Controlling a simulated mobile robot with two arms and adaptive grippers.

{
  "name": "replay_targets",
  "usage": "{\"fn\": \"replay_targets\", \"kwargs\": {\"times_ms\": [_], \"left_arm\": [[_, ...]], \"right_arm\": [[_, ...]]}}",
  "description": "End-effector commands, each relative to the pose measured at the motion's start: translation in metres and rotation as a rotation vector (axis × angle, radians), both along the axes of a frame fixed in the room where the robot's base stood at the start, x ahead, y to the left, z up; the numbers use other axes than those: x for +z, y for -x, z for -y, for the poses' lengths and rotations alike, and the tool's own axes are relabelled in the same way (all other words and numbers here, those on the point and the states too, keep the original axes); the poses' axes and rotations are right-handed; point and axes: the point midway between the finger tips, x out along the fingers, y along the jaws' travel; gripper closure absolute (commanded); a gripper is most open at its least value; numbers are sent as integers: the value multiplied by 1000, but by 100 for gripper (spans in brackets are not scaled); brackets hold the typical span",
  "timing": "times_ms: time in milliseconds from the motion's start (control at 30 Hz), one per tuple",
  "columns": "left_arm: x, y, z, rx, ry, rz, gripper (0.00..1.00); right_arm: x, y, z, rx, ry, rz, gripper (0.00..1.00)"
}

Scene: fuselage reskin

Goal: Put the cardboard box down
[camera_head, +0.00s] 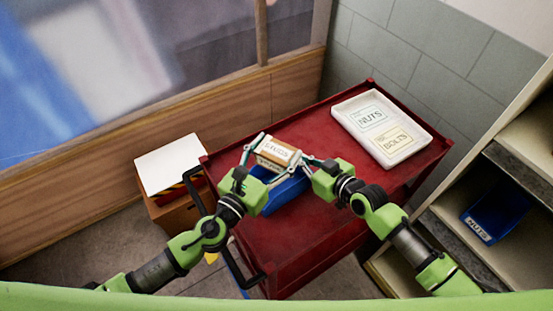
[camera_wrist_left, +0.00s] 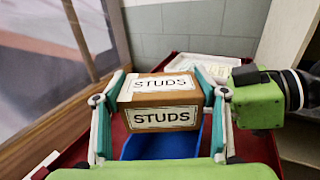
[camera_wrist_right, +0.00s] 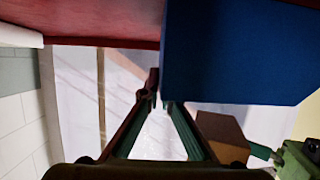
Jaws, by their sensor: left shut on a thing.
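The cardboard box (camera_head: 281,149) is small and brown with white STUDS labels. My left gripper (camera_head: 274,156) is shut on it, and the left wrist view shows a finger at each end of the box (camera_wrist_left: 166,98). The box is over the blue bin (camera_head: 285,192), which rests on the red cart; the gap between them is hard to judge. My right gripper (camera_wrist_right: 157,98) is at the bin's edge, its fingertips close together beside the blue wall (camera_wrist_right: 240,50). I cannot tell whether they pinch it.
The red cart top (camera_head: 322,122) also holds a white tray (camera_head: 405,151) with NUTS and BOLTS labels. A shelf with another blue bin (camera_head: 497,213) stands at the right. A brown carton (camera_head: 178,212) with a white top stands left of the cart.

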Motion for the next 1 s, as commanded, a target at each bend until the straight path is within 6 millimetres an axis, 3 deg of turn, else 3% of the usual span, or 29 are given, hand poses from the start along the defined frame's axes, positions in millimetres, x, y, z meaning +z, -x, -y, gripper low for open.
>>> {"fn": "replay_targets", "kwargs": {"times_ms": [400,1000], "left_arm": [[-33,0,0,0,0,1,75],[-43,0,0,-1,0,2,75]], "right_arm": [[0,0,0,0,0,0,100],[0,0,0,0,0,0,100]]}}
